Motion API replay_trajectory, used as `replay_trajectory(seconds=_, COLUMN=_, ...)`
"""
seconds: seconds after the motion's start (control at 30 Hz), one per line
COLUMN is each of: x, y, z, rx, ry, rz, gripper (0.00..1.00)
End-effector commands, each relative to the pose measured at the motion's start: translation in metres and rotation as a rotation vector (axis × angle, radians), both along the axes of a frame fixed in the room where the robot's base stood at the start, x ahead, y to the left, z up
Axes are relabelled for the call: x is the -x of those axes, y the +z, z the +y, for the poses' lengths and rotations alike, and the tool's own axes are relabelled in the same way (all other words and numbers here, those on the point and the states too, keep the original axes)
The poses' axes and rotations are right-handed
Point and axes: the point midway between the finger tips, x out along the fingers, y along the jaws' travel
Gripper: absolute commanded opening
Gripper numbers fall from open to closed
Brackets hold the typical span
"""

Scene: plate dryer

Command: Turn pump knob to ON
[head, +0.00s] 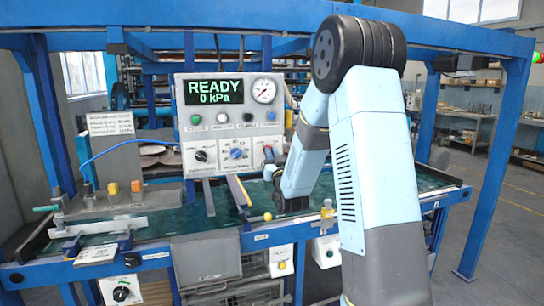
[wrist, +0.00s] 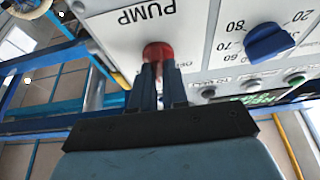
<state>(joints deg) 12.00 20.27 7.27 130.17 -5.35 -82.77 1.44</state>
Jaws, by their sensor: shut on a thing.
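The pump knob (wrist: 158,52) is red and sits under the label "PUMP" on a white panel (wrist: 195,25); the wrist view shows this upside down. My gripper (wrist: 158,70) is shut on the knob, with its dark fingers on either side of it. The fingers cover much of the knob and part of a small label beside it, so I cannot tell its setting. In the head view, the control panel (head: 217,164) stands left of my arm, and its display (head: 214,92) reads "READY 0 kPa". My gripper is not clear there.
A blue dial knob (wrist: 270,43) is beside the pump knob; it also shows in the head view (head: 237,153). A round gauge (head: 263,90) is above. Several push buttons line the panel. Blue frame posts (head: 497,150) stand around the bench.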

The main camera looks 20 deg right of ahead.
Motion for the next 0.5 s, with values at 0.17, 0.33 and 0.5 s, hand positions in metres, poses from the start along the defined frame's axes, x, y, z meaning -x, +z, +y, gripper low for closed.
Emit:
replay_trajectory(seconds=0.17, x=0.0005, y=-0.0027, z=0.0022, rx=-0.169, ry=0.002, rz=0.007, gripper=0.00)
replay_trajectory(seconds=0.33, x=0.0007, y=-0.0025, z=0.0020, rx=-0.329, ry=0.000, rz=0.007, gripper=0.00)
replay_trajectory(seconds=0.5, x=0.0006, y=-0.0021, z=0.0027, rx=-0.477, ry=0.000, rz=0.007, gripper=0.00)
